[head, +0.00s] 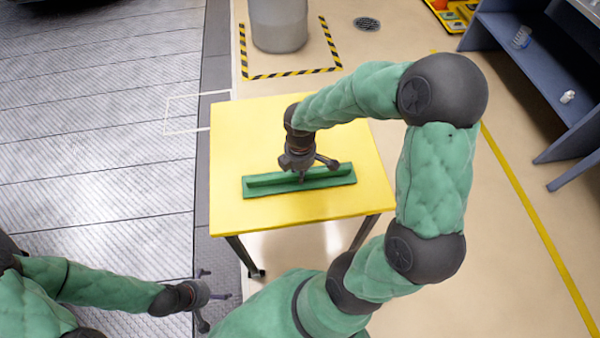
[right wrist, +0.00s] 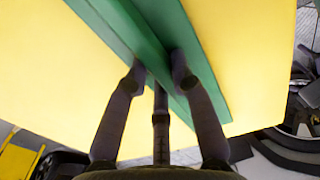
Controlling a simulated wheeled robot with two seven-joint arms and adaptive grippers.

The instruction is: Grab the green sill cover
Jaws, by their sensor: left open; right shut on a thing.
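The green sill cover (head: 265,187) is a long strip with a raised rib, lying on the yellow table (head: 240,135). In the right wrist view the sill cover (right wrist: 205,75) runs from the upper left to the lower right. My right gripper (head: 303,174) is over its middle, pointing down. In the right wrist view the right gripper (right wrist: 158,80) has one finger on each side of the raised rib and is shut on it. The cover looks to be resting on the table top. My left gripper (head: 215,298) is open and empty, low at the left, away from the table.
A grey cylindrical bin (head: 278,25) stands behind the table inside black-and-yellow floor tape (head: 290,74). A blue-grey shelf (head: 530,75) with small items is at the right. The table top around the cover is clear.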

